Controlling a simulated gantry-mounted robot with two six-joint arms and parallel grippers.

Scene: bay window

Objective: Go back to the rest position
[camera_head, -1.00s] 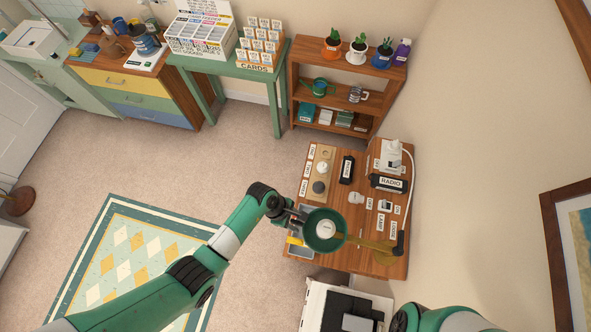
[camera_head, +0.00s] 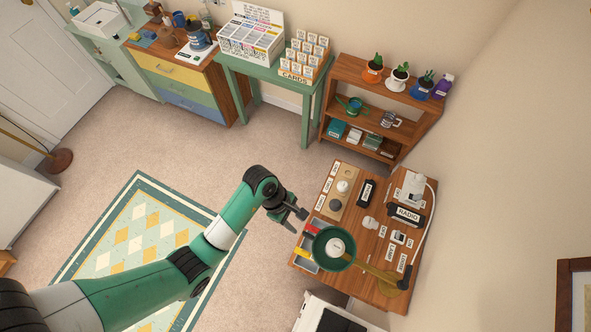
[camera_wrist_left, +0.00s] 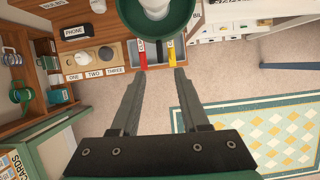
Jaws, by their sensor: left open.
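My left gripper (camera_head: 298,220) is open and empty beside the left edge of the wooden desk (camera_head: 345,277). Its two dark fingers stand apart in the left wrist view (camera_wrist_left: 157,75), with nothing between them. The green lamp shade (camera_head: 322,255) with a white bulb (camera_head: 336,247) in it lies just to the right of the gripper, apart from it in the head view. It also shows at the top of the left wrist view (camera_wrist_left: 128,15), beyond the fingertips. My right gripper is not in view.
A grey tray (camera_head: 302,262) with red and yellow items lies by the shade. A wooden board (camera_head: 334,205) with several knobs, a phone block (camera_head: 366,192) and a radio (camera_head: 406,215) are on the desk. A shelf (camera_head: 345,105) stands behind. Open carpet (camera_head: 190,165) lies left.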

